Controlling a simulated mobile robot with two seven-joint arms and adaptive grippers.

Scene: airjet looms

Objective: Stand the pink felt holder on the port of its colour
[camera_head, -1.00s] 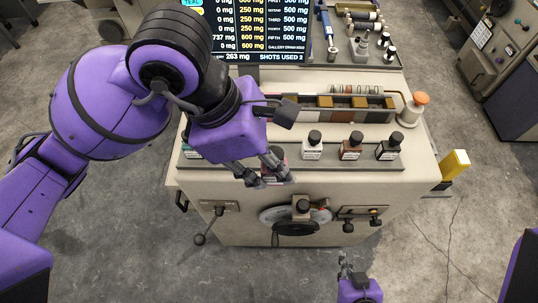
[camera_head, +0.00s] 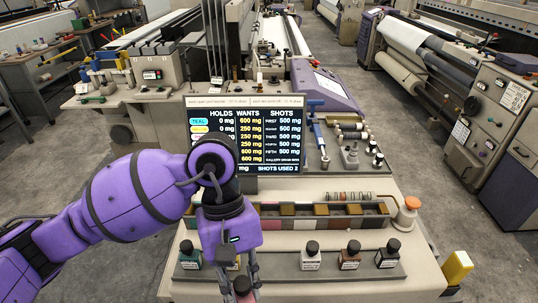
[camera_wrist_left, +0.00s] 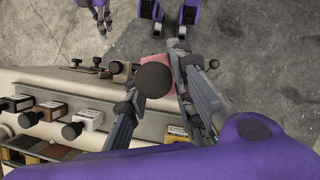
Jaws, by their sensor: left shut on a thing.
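My left gripper (camera_wrist_left: 165,90) is shut on a pink holder (camera_wrist_left: 154,60) with a round dark cap, seen in the left wrist view. In the head view the gripper (camera_head: 243,283) hangs at the front edge of the loom's bottle shelf. The dark cap (camera_head: 242,285) shows between its fingers, and little of the pink body is visible there. I cannot make out a pink port in the head view. A gripper that looks like my right one (camera_wrist_left: 100,18) shows small at the top of the left wrist view; its opening is unclear.
Capped bottles with white (camera_head: 310,256), brown (camera_head: 350,256) and black (camera_head: 388,254) bodies stand on the shelf, with a teal one (camera_head: 189,255) at left. Behind them is a coloured compartment tray (camera_head: 338,223).

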